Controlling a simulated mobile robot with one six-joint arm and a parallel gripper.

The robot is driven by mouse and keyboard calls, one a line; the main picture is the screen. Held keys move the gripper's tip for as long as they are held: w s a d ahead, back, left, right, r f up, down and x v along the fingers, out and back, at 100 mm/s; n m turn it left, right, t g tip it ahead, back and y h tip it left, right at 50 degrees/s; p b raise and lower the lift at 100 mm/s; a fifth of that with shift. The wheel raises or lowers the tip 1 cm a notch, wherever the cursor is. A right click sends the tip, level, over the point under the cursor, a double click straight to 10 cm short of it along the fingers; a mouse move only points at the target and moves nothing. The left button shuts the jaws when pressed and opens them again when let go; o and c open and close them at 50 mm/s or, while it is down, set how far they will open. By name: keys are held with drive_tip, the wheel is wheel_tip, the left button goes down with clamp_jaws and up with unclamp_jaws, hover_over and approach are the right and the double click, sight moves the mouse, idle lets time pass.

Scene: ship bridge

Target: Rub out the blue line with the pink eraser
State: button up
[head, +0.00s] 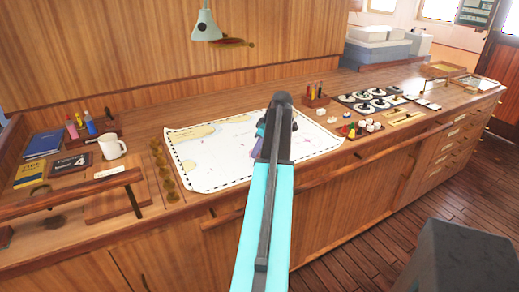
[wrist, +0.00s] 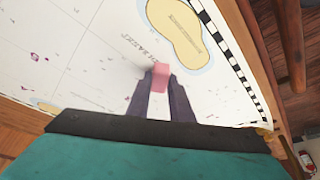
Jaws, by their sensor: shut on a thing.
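The pink eraser (wrist: 159,77) is between the fingertips of my gripper (wrist: 158,90) in the wrist view, and the jaws are shut on it. It is over the white paper chart (wrist: 95,60), near a yellow land shape; I cannot tell whether it touches the paper. In the head view the chart (head: 215,165) lies on the wooden counter, and my arm hides part of it and most of my gripper (head: 257,151). I can make out no blue line in either view. Small pink specks (wrist: 36,57) lie on the chart in the wrist view.
A small pen box (head: 315,98), trays of round pieces (head: 370,100) and small blocks stand to the right. A lamp (head: 205,26) hangs above. A wooden rail runs along the counter's front edge.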

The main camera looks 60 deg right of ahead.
drive_tip(key=shift+w+a, duration=0.35)
drive_tip(key=shift+a, duration=0.45)
drive_tip(key=shift+a, duration=0.1)
drive_tip(key=shift+w+a, duration=0.5)
drive_tip(key=shift+a, duration=0.4)
drive_tip(key=shift+a, duration=0.1)
drive_tip(key=shift+w+a, duration=0.25)
drive_tip(key=shift+a, duration=0.25)
drive_tip(key=shift+w+a, duration=0.25)
drive_tip(key=shift+a, duration=0.2)
drive_tip(key=shift+a, duration=0.15)
drive_tip(key=shift+w+a+p, duration=0.3)
drive_tip(key=shift+w+a, duration=0.2)
drive_tip(key=shift+a, duration=0.4)
drive_tip(key=shift+w+a, duration=0.25)
drive_tip(key=shift+a, duration=0.3)
drive_tip(key=shift+w+a, duration=0.2)
drive_tip(key=shift+a, duration=0.3)
